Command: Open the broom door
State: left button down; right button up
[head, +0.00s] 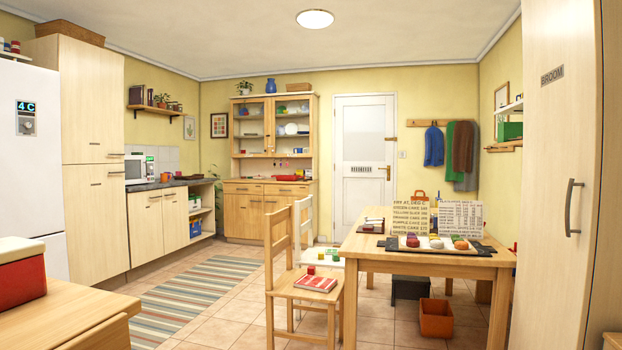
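The broom door (545,180) is a tall pale wood cupboard door at the right edge of the head view. It bears a label reading BROOM (552,76) near its top and a grey vertical bar handle (573,207) on its right side. The door looks shut. Its top and bottom run out of the picture. Neither of my grippers is in view.
A wooden table (430,262) with cakes and signs stands left of the broom door. A chair (300,285) is beside it. An orange bin (436,318) sits under the table. A striped rug (185,300) lies on open floor. A wooden counter (80,318) is at lower left.

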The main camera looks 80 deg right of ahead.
aim_at(562, 49)
jog(key=l+z, duration=0.1)
jog(key=z, duration=3.75)
